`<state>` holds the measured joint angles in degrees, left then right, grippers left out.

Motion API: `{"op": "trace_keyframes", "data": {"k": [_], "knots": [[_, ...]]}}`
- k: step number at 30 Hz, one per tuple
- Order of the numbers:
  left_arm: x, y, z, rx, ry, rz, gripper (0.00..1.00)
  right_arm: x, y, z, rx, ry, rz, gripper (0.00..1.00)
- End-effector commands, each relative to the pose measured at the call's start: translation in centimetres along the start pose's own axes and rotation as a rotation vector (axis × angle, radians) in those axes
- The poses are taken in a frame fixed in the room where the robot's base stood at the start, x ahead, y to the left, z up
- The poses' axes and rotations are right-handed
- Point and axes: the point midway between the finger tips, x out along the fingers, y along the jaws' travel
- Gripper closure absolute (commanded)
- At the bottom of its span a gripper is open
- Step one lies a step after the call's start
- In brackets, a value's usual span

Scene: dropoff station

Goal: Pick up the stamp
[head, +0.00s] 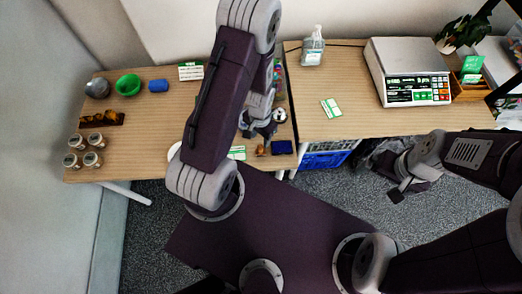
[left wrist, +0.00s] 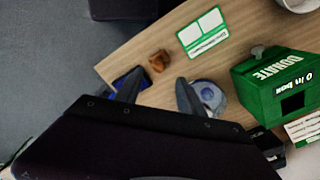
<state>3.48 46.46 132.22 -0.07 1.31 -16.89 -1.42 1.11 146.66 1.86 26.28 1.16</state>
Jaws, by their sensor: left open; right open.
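The small brown wooden stamp (head: 261,150) stands near the front edge of the left table, beside a dark blue ink pad (head: 281,147). In the left wrist view the stamp (left wrist: 158,61) is just beyond the fingertips, and the ink pad (left wrist: 128,80) lies partly behind the left finger. My left gripper (head: 258,132) is open and empty above the table, close to the stamp; in the left wrist view its fingers (left wrist: 157,85) are spread apart. My right gripper (head: 397,193) is open and empty over the floor at the right.
A green donate box (left wrist: 275,85), a round silver-blue item (left wrist: 207,95) and a green-white card (left wrist: 203,33) surround the stamp. A white scale (head: 409,70) and a bottle (head: 313,47) stand on the right table. Bowls and jars (head: 82,151) are at the left.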

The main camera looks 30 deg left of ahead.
Motion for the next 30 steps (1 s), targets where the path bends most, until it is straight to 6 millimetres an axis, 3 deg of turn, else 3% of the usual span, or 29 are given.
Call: {"op": "trace_keyframes", "data": {"k": [6,13,21,28,29,30], "knots": [[3.1,0.1,0.1,0.000,-0.004,0.001,0.54,-0.2,0.0,0.0,0.000,0.000,0.000,0.00],[4.3,0.1,0.1,0.001,-0.003,0.001,0.54,-0.4,0.0,0.0,0.000,0.000,0.000,0.00],[8.5,0.3,0.1,0.000,-0.002,0.000,0.54,-0.9,0.0,-0.1,0.000,0.000,0.000,0.00],[8.9,0.3,0.1,0.000,0.000,0.000,0.54,-0.9,0.0,-0.1,0.000,0.000,0.000,0.00],[8.8,0.3,0.1,0.000,0.000,0.000,0.57,-0.9,0.0,-0.1,0.000,0.000,0.000,0.00],[8.8,0.3,0.1,0.000,0.000,0.000,0.68,-0.9,0.0,-0.1,0.000,0.000,0.000,0.00]]}}
